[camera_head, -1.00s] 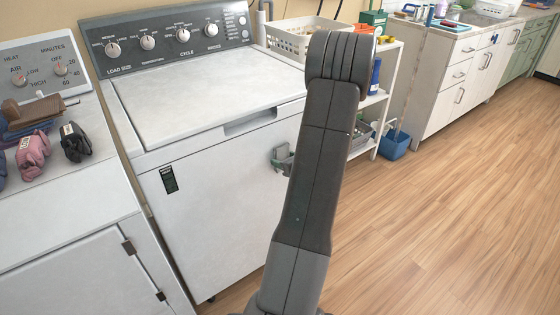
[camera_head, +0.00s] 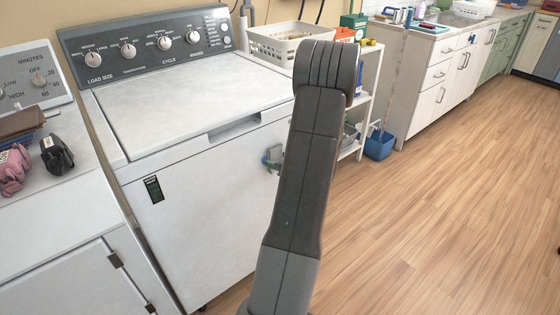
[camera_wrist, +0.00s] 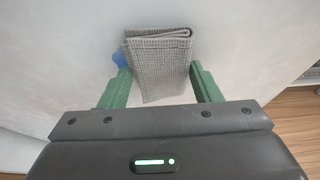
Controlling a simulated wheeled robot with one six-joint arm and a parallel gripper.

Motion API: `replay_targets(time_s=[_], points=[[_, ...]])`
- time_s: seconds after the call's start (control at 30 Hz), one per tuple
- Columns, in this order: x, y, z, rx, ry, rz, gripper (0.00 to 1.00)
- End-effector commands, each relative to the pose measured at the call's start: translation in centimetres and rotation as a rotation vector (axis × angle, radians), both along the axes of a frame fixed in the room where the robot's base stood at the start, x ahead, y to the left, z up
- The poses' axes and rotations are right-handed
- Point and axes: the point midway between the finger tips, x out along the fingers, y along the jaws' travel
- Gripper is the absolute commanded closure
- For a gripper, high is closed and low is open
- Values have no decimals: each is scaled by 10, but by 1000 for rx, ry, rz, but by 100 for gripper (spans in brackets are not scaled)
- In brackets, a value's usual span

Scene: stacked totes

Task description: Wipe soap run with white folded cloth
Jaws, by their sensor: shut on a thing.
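The folded cloth (camera_wrist: 160,65), whitish grey and waffle-textured, is held between the green fingers of my gripper (camera_wrist: 160,92) in the wrist view. My gripper (camera_head: 272,159) shows only partly in the head view, beside the washer's front, with my arm hiding the rest. A small blue patch (camera_wrist: 118,58), seemingly the soap run, shows on the white surface just left of the cloth. The cloth and left finger hide part of it. I cannot tell whether the cloth touches the surface.
The white washer (camera_head: 190,215) stands in front, with a dryer (camera_head: 60,235) at left carrying dark and pink bundles. A shelf cart (camera_head: 368,85) with a basket (camera_head: 285,45) is right of the washer. A blue bucket (camera_head: 379,146) stands on the floor. Open wood floor lies at right.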

Motion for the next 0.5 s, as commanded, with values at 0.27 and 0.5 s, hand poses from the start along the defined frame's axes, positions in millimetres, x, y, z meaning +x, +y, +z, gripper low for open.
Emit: replay_targets(time_s=[0.27,0.5], points=[[-13,22,-2,0,0,1,64],[-18,29,-1,0,-1,2,64]])
